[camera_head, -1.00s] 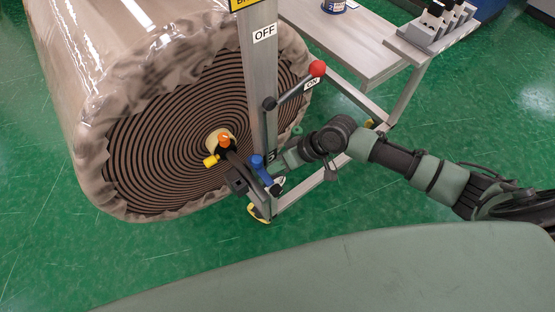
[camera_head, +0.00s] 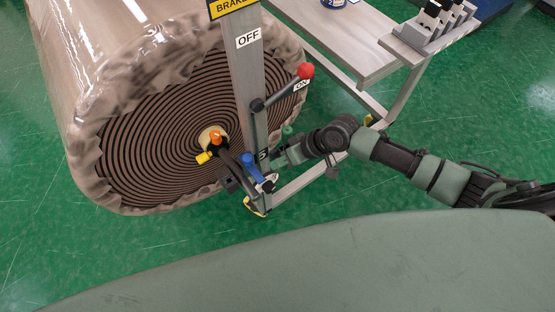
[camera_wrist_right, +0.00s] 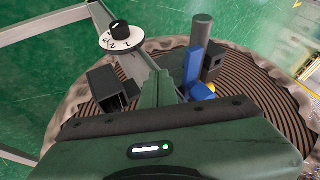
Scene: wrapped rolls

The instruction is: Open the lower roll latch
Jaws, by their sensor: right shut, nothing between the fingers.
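A large wrapped roll (camera_head: 95,55) shows its striped spiral end in the head view. At its core are an orange knob (camera_head: 215,138) and a yellow knob (camera_head: 204,157). A blue lever (camera_head: 251,163) sits on the lower post, beside dark latch parts (camera_head: 230,181). It stands upright in the right wrist view (camera_wrist_right: 193,68), with dark blocks (camera_wrist_right: 106,88) nearby. My right gripper (camera_head: 277,160) is shut and empty close to the lever, right of the post. Its fingertips are partly hidden, so contact is unclear. My left gripper is out of view.
A metal post (camera_head: 245,75) carries an OFF label and a red-knobbed brake lever (camera_head: 305,71) above my right gripper. A metal bench (camera_head: 340,35) stands behind. A numbered white dial (camera_wrist_right: 119,36) shows in the wrist view. Green floor lies open at left.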

